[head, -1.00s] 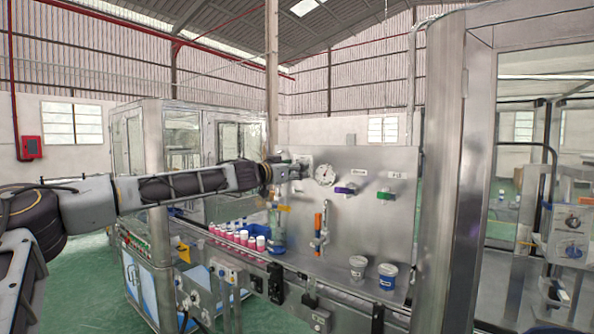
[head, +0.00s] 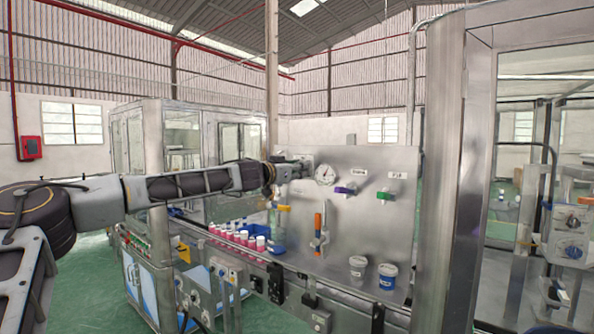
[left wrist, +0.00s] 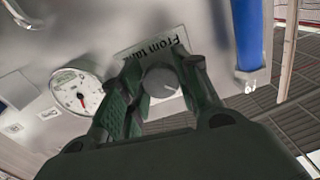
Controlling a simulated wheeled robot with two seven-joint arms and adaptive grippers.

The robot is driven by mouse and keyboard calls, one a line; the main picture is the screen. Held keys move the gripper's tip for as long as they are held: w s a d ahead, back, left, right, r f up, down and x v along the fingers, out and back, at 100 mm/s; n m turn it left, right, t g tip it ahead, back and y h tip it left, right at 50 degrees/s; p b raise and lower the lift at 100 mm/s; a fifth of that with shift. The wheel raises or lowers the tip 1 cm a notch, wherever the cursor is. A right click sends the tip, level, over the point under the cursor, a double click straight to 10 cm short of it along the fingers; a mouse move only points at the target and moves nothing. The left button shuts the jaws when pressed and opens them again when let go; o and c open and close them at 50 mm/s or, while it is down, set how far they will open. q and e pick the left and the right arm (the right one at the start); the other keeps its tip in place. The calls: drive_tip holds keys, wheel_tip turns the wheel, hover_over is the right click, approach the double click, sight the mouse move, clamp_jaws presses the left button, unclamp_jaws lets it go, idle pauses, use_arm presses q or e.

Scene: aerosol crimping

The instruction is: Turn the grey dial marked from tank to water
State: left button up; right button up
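The grey dial (left wrist: 160,82) is a round knob with a small pale mark, on the steel panel in the left wrist view. A label (left wrist: 158,52) with part of "From tank" readable lies beside it and is partly covered. My left gripper (left wrist: 162,72) is open, with one dark finger on each side of the dial. I cannot tell whether the fingers touch it. In the head view my left gripper (head: 296,167) is at the panel's upper left and hides the dial. My right gripper is in neither view.
A pressure gauge (head: 325,174) is close right of the gripper. Purple (head: 346,190) and green (head: 385,195) handles sit farther right. Below are an orange-handled part (head: 318,221), pink bottles (head: 239,237) and two cups (head: 387,276). A blue cylinder (left wrist: 248,35) is near one finger.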

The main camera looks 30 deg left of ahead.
use_arm(q)
drive_tip(key=shift+c, duration=1)
drive_tip(key=shift+m, duration=0.4)
drive_tip(key=shift+a+m, duration=0.15)
drive_tip(key=shift+m, duration=3.85)
drive_tip(key=o, duration=1)
